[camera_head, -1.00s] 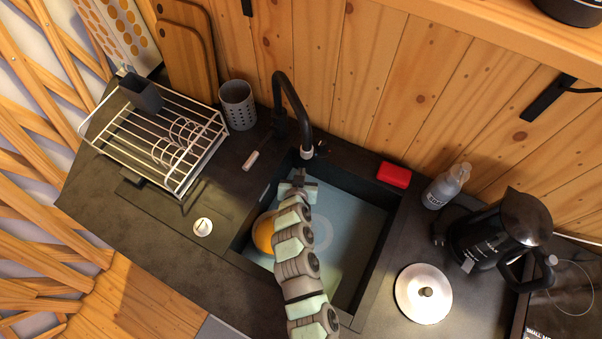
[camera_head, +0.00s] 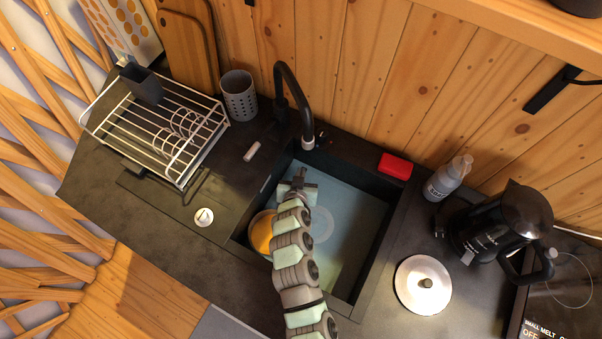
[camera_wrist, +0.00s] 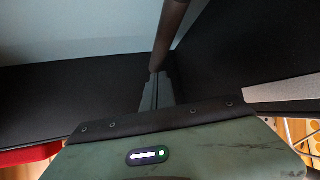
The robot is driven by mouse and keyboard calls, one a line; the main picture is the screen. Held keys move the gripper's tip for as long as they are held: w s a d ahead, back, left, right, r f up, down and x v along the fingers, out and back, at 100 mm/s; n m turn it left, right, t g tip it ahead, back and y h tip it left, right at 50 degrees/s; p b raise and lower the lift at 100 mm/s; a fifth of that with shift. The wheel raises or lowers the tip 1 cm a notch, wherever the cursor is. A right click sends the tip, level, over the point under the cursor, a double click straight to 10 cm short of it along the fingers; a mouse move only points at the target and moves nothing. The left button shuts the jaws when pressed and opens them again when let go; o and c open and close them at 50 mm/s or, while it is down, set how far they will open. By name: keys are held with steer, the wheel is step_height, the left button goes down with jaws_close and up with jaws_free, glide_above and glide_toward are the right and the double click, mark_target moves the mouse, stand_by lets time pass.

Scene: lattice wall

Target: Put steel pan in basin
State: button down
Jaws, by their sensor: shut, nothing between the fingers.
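The dark sink basin (camera_head: 352,222) with a pale blue floor is in the middle of the head view. My gripper (camera_head: 299,183) is over the basin near its back left corner, below the tap. In the wrist view its fingers (camera_wrist: 156,88) are shut, and a brown rod (camera_wrist: 172,35) rises in line with them; I cannot tell what it belongs to. An orange round item (camera_head: 262,232) sits at the basin's left side, partly behind my arm. No thing is clearly a steel pan; a round steel lid-like disc with a knob (camera_head: 423,285) lies on the counter right of the basin.
A black tap (camera_head: 290,100) stands behind the basin. A wire dish rack (camera_head: 160,135) and grey utensil cup (camera_head: 239,97) are at left. A red block (camera_head: 395,165), soap bottle (camera_head: 447,180) and black kettle (camera_head: 500,225) are at right.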

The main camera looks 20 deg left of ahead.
steer(key=shift+r, duration=0.4)
steer(key=shift+s+d+r, duration=0.15)
steer(key=shift+s+r, duration=0.05)
steer(key=shift+s, duration=0.35)
steer(key=v, duration=0.9)
steer(key=shift+s+b, duration=0.2)
steer(key=shift+b, duration=0.25)
